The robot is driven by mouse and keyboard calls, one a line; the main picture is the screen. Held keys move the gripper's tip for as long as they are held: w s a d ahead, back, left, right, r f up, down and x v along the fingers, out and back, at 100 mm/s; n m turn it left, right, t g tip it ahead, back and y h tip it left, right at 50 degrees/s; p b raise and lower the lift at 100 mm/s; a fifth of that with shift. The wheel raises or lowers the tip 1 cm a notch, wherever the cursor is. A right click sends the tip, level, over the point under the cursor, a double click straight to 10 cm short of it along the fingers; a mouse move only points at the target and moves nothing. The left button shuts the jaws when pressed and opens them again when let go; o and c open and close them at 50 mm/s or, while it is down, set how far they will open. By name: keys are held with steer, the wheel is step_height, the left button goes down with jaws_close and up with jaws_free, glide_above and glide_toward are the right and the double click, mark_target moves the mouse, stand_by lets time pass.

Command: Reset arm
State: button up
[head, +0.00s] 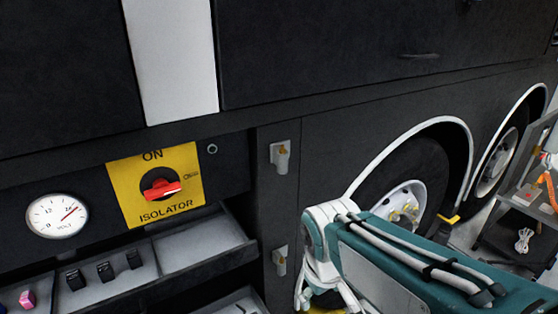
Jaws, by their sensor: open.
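My teal and white arm enters from the lower right. It bends at a white joint, and white links run down from there toward the bottom edge. My gripper is not visible in the head view, so what it touches cannot be seen. The arm's upper part stands in front of the dark side of the coach (350,120) and hides part of a wheel (405,203).
A yellow isolator plate (187,160) marked ON at the top carries a red switch (161,188), its handle roughly level. A round volt gauge (57,216) is to its left. Below are open trays (205,252) with small black parts. A shelf cart (515,235) stands at far right.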

steer(key=s+d+r+m+t, duration=0.3)
steer(key=s+d+m, duration=0.2)
steer(key=s+d, duration=0.2)
steer(key=shift+s+d+r+m+t, duration=0.2)
steer(key=shift+d+r+m+t, duration=0.1)
steer(key=shift+d+m, duration=0.15)
steer(key=shift+c, duration=0.3)
